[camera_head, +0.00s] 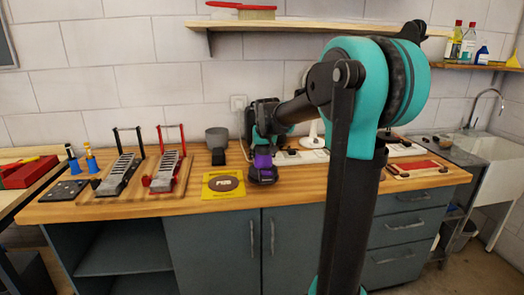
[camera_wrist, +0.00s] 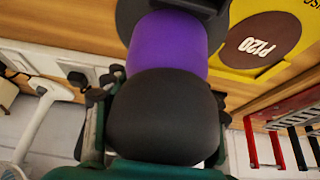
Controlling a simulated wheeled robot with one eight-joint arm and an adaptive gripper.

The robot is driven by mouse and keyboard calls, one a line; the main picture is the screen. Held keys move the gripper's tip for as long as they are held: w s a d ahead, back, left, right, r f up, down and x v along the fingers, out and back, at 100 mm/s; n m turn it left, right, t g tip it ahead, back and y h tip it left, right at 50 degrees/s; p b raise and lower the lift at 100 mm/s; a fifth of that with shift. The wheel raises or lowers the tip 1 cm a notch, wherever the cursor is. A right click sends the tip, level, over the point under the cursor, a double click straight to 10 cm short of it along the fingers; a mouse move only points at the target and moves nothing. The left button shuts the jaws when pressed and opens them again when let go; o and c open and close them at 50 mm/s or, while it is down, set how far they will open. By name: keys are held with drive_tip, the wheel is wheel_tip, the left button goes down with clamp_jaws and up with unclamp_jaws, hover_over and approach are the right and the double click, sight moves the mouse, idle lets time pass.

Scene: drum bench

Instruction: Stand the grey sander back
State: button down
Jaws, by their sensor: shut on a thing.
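My gripper (camera_head: 262,137) is shut on a sander with a purple body and dark top (camera_head: 263,160). The sander is upright with its dark round pad down, at or just above the bench; I cannot tell if it touches. In the wrist view its black dome (camera_wrist: 168,115) and purple band fill the middle, between my fingers. A grey thing with a wide round top and dark lower part (camera_head: 216,140) stands on the bench to the left, apart from my gripper. It may be the grey sander, but I cannot tell.
A yellow sheet with a brown P120 disc (camera_head: 223,184) lies left of the held sander. Two racks, one black-framed (camera_head: 121,172) and one red-framed (camera_head: 167,170), stand further left. A sink (camera_head: 494,158) is at right.

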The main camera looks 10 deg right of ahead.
sight(262, 167)
drive_tip(key=shift+f, duration=1.8)
drive_tip(key=shift+f, duration=0.15)
drive_tip(key=shift+s+f, duration=0.2)
drive_tip(key=shift+f, duration=0.2)
drive_tip(key=c, duration=0.5)
unclamp_jaws()
drive_tip(key=shift+f, duration=0.1)
drive_tip(key=shift+c, duration=0.2)
